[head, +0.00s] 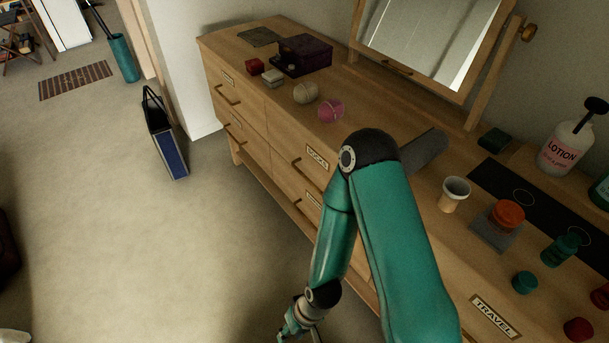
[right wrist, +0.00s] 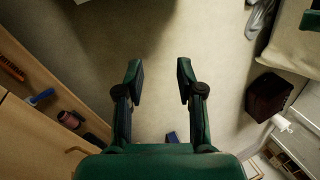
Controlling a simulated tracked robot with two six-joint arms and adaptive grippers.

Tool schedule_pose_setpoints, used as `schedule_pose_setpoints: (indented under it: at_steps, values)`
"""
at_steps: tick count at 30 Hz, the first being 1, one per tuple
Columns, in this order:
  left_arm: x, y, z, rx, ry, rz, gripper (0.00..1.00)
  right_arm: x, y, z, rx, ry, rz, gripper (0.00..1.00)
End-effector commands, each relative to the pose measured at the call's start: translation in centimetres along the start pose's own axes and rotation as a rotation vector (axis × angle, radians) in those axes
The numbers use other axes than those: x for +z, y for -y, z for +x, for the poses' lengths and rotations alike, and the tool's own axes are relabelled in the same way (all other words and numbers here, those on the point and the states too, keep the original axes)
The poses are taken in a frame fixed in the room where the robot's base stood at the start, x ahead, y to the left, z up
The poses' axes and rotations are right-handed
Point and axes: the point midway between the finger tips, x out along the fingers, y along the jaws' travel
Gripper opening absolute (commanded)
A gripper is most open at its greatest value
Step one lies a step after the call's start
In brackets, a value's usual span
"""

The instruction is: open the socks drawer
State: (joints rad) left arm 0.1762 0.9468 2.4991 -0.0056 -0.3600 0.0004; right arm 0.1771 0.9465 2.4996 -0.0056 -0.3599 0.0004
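The socks drawer (head: 284,138) is in the upper row of the wooden dresser, behind my right arm in the head view. Its SOCKS label (head: 317,158) shows, and a bar handle (head: 305,172) sits below it. Its front looks flush with the dresser, so it appears closed. My right gripper (head: 298,322) is low in front of the dresser, over the floor and apart from the handle. The right wrist view shows its two fingers (right wrist: 160,78) spread wide with nothing between them. My left gripper is in no view.
The dresser top (head: 240,52) carries a purple box (head: 304,55), a pink ball (head: 331,110), a cup (head: 454,194) and a lotion bottle (head: 566,143). A blue bag (head: 168,145) stands on the floor. The carpet (head: 130,240) left of the dresser is clear.

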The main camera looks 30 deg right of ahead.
Motion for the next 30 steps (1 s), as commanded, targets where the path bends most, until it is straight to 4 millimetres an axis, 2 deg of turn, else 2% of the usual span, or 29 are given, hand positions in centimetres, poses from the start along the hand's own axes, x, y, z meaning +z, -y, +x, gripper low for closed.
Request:
schedule_pose_setpoints:
  at_steps: [6,9,10,11,14,17,18,21,24,27,30]
  values:
    - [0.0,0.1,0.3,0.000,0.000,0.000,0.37,-0.5,-0.1,0.2,0.002,-0.015,0.012,0.37]
    - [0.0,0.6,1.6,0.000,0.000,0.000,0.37,-2.3,-0.5,1.1,0.010,-0.079,0.072,0.37]
    - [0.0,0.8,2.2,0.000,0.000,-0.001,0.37,-3.1,0.1,1.7,0.012,-0.112,0.103,0.37]
    - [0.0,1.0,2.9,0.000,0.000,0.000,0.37,-4.2,0.1,2.2,0.014,-0.151,0.138,0.37]
    - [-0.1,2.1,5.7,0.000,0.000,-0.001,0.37,-9.0,-0.7,3.2,0.009,-0.327,0.304,0.37]
    - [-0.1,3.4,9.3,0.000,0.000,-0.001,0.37,-14.9,-2.1,3.1,-0.030,-0.565,0.526,0.37]
    - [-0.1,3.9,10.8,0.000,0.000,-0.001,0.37,-17.2,-2.7,2.7,-0.061,-0.671,0.623,0.37]
    - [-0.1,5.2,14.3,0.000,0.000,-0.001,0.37,-22.3,-4.2,0.3,-0.175,-0.936,0.862,0.37]
    - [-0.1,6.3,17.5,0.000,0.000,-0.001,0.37,-25.6,-5.8,-2.9,-0.328,-1.178,1.075,0.37]
    - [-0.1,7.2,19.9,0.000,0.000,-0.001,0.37,-27.1,-7.2,-6.1,-0.491,-1.375,1.243,0.37]
    - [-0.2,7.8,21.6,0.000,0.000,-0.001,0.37,-27.5,-8.2,-8.8,-0.633,-1.517,1.357,0.37]
